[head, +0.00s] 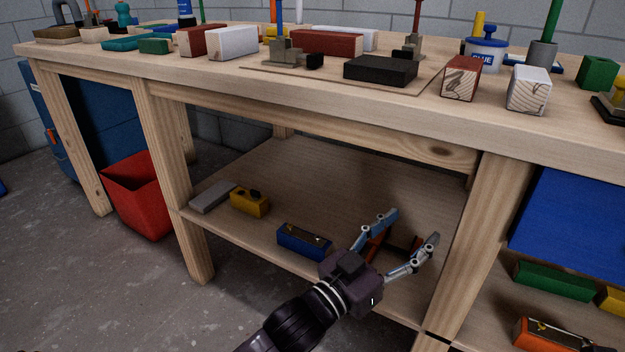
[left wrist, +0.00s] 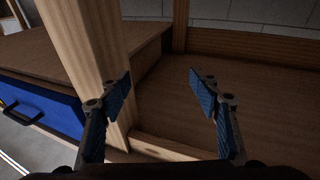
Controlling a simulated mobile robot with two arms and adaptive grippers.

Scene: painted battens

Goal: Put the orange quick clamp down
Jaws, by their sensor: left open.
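The orange quick clamp (head: 377,246), orange with dark parts, appears to lie on the lower shelf (head: 330,180) of the workbench, partly hidden behind my left gripper. My left gripper (head: 411,227) reaches in over the shelf's front edge, its two blue-padded fingers spread apart. In the head view the clamp shows behind and between the fingers; I cannot tell whether they touch it. In the left wrist view the open fingers (left wrist: 160,78) have nothing between them, and the clamp does not show. My right gripper is not in view.
A blue block-like item (head: 304,242), a yellow one (head: 249,202) and a grey one (head: 211,196) lie left on the shelf. A bench leg (head: 480,230) stands close right of my gripper. The benchtop above is crowded with painted battens. The shelf's back is clear.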

